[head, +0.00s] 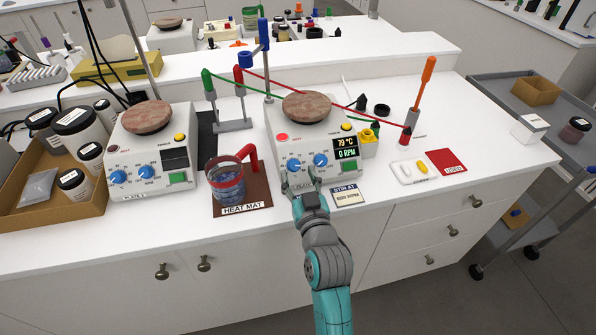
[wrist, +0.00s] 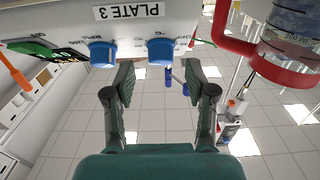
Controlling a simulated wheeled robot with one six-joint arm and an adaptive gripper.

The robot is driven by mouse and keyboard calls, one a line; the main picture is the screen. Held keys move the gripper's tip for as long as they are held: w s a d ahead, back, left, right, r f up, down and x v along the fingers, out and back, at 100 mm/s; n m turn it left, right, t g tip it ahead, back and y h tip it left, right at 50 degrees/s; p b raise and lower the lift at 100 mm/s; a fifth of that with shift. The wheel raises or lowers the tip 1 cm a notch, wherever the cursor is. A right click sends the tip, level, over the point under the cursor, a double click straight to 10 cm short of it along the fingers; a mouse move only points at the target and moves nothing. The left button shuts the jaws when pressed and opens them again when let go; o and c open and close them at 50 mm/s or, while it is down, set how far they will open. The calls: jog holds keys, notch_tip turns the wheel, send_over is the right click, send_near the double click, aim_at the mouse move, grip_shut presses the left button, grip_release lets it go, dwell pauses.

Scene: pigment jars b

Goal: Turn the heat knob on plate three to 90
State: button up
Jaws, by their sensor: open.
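Plate three (head: 290,127) is a white hotplate with a round brown top; its label, PLATE 3, reads upside down in the wrist view (wrist: 180,20). Its display (head: 345,147) reads 79 °C and 0 RPM. The blue heat knob (head: 294,164) is the left of two in the head view and the right one in the wrist view (wrist: 161,51). The other blue knob (head: 320,159) also shows in the wrist view (wrist: 102,53). My gripper (head: 300,181) is open at the plate's front. In the wrist view its fingertips (wrist: 157,69) lie either side of the heat knob's line; contact is unclear.
A glass beaker with a red handle (head: 226,183) stands on the brown heat mat (head: 256,200), close left of my gripper. A STIR AT card (head: 347,194) lies close right. Another hotplate (head: 150,160) stands further left. A white tray (head: 413,171) lies right.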

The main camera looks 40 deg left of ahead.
jog(key=shift+x, duration=1)
jog(key=shift+s, duration=0.1)
grip_shut()
jog(key=shift+a+m+h, duration=0.15)
jog(key=shift+m+h, duration=0.15)
jog(key=shift+m, duration=0.3)
jog(key=shift+s+a+m+t+h, duration=0.1)
jog(key=shift+s+m+t+h, duration=0.05)
jog(key=shift+m+t+h, duration=0.8)
jog(key=shift+f+m+t+h, duration=0.1)
jog(key=shift+m+t+h, duration=0.4)
jog(key=shift+m, duration=0.95)
jog(key=shift+m+h, duration=0.3)
jog(key=shift+h, duration=0.05)
